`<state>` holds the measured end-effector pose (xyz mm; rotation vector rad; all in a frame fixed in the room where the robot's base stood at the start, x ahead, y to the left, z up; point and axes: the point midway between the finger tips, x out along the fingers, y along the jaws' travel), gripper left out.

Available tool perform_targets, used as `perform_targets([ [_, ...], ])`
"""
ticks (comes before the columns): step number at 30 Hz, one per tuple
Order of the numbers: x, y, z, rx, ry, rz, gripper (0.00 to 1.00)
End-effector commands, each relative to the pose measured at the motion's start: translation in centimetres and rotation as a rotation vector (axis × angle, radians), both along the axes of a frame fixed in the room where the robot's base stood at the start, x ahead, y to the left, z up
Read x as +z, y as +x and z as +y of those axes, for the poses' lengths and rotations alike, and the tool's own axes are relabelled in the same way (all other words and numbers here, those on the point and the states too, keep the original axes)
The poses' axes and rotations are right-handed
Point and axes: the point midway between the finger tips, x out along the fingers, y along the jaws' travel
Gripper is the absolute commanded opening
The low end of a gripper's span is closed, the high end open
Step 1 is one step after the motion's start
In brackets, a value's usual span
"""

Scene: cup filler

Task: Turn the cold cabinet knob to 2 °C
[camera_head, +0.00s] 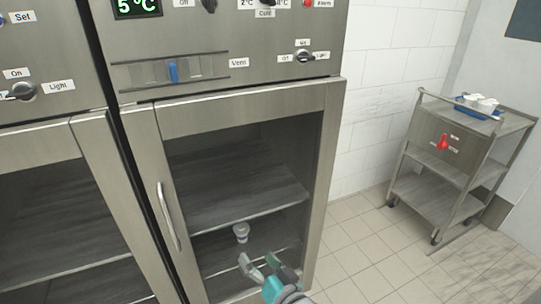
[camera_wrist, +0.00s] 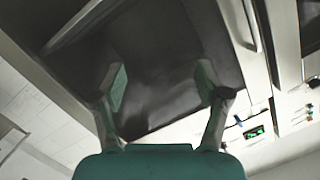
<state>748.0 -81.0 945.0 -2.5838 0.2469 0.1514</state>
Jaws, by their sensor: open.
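The cold knob (camera_head: 267,2) is at the top edge of the head view, on the steel panel, partly cut off. A "2 °C" label is at its left, another temperature label at its right, and a "Cold" label below. Its pointer direction is too small to tell. A green display (camera_head: 138,7) on the same panel reads 5 °C. My gripper (camera_head: 262,263) is open and empty, low in front of the cabinet door, well below the knob. In the wrist view, its spread fingers (camera_wrist: 160,80) face the dark door window, and the display (camera_wrist: 254,131) shows at right.
The cabinet door (camera_head: 240,98) is closed, with a vertical handle (camera_head: 167,216) at left. A small cup (camera_head: 241,232) shows behind the glass. Below the knob are a blue vent slider (camera_head: 173,72) and a light knob (camera_head: 304,55). A cart (camera_head: 455,160) stands right, beyond clear floor.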

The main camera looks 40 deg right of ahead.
Motion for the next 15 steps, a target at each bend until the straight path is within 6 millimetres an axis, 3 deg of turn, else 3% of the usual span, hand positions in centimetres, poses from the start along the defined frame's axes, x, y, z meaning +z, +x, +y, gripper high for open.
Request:
perform_targets([
  [1, 1.5, 1.5, -0.7, -0.008, 0.018, -0.017, 0.75],
  [6, 5.5, 5.4, -2.8, -0.031, 0.084, -0.046, 0.75],
  [15, 14.3, 10.7, -6.6, -0.06, 0.193, -0.098, 0.75],
])
